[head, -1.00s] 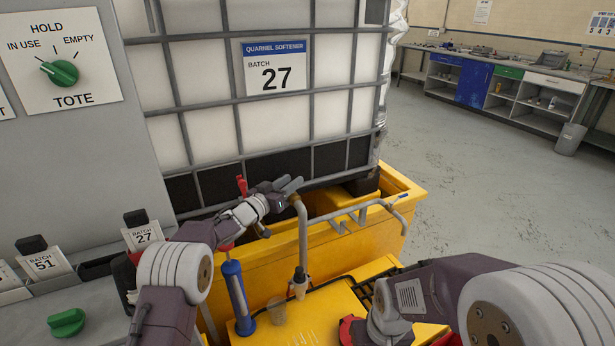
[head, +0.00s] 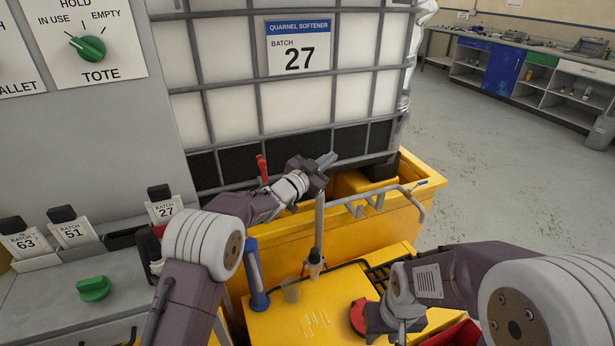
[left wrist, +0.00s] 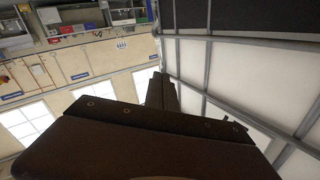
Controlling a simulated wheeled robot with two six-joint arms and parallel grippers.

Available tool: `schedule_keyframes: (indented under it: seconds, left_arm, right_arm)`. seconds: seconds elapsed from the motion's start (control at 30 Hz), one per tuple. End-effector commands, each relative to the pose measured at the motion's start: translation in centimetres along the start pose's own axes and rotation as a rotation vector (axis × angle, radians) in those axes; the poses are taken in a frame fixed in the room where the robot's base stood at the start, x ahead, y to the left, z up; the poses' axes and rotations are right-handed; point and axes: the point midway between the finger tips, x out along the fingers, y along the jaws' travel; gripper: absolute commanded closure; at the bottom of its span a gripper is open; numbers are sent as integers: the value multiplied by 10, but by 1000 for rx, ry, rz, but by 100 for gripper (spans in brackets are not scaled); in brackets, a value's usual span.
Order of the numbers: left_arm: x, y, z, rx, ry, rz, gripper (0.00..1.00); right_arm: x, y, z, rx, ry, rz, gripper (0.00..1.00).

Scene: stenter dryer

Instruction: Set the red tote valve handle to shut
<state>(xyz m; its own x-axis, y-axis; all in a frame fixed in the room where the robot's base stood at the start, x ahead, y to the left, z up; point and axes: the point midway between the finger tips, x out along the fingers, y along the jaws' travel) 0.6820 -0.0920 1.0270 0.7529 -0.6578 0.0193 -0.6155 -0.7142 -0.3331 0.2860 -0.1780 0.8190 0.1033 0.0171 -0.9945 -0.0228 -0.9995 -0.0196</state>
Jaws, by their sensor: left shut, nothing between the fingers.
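The red valve handle (head: 262,168) stands upright at the lower front of the caged white tote (head: 345,55), in the head view. My left gripper (head: 327,160) is shut and empty. It is to the right of the handle in the picture, and my left wrist passes close beside the handle. I cannot tell whether the wrist touches it. The valve body below the handle is hidden behind my left arm. In the left wrist view, my gripper's dark body fills the lower part, and the handle does not show. My right gripper (head: 395,325) hangs low over the yellow platform; its fingers are unclear.
A yellow bund (head: 290,233) sits below the tote, with a grey pipe lance (head: 319,225) and a blue cylinder (head: 257,272) in front. A grey panel with a green tote knob (head: 88,48) is at the left. Open floor lies to the right.

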Motion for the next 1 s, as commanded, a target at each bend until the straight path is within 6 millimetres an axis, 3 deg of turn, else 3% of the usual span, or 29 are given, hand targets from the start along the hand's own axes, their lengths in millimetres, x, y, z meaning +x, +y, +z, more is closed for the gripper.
schedule_keyframes:
  seconds: [0.1,0.27,0.37,0.43,0.57,0.67,1.0]
  left_arm:
    - [-13,8,17,370,-21,-7,100]
    - [-44,16,52,882,-64,-36,100]
    - [-71,19,80,1182,-111,-60,100]
    - [-97,24,106,1364,-160,-78,100]
    - [-131,25,130,1411,-216,-115,100]
    - [-140,22,130,1418,-216,-143,100]
    - [-136,14,122,1423,-214,-158,100]
  right_arm:
    - [4,0,0,0,0,0,64]
    - [37,1,4,0,0,0,64]
    - [70,1,7,0,0,0,64]
    - [104,2,11,0,0,0,64]
    - [145,3,15,0,-1,0,64]
    - [160,3,17,0,0,0,64]
    - [154,3,16,0,0,0,64]
